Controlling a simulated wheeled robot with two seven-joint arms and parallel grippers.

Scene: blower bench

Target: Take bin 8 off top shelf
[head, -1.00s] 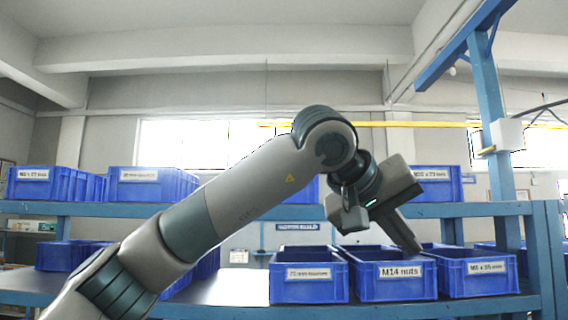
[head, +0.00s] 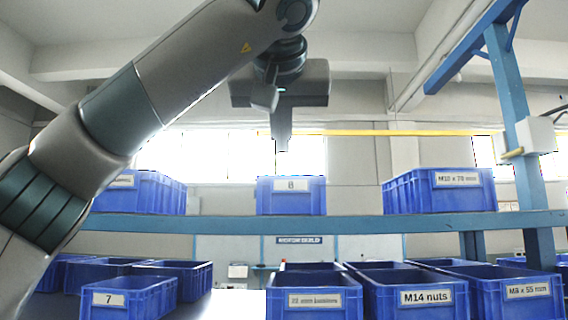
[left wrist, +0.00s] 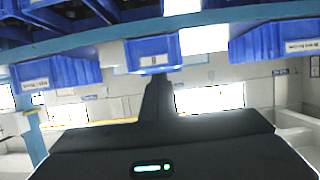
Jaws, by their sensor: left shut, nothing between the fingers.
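Bin 8 (head: 291,196) is a small blue bin with a white label reading 8. It stands on the top shelf (head: 330,224) in the middle of the head view. In the left wrist view bin 8 (left wrist: 153,54) shows upside down, just beyond the fingertips. My left gripper (head: 283,146) hangs fingers-down above bin 8, apart from it in the head view. Its fingers are together and hold nothing. In the left wrist view the shut fingers (left wrist: 157,80) point toward the bin. My right gripper is not in either view.
A bin labelled M10 x 70 (head: 438,190) stands on the shelf to the right, another blue bin (head: 150,193) to the left. Gaps of bare shelf lie on both sides of bin 8. Below stand bin 7 (head: 128,298), the M14 nuts bin (head: 418,299) and several others.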

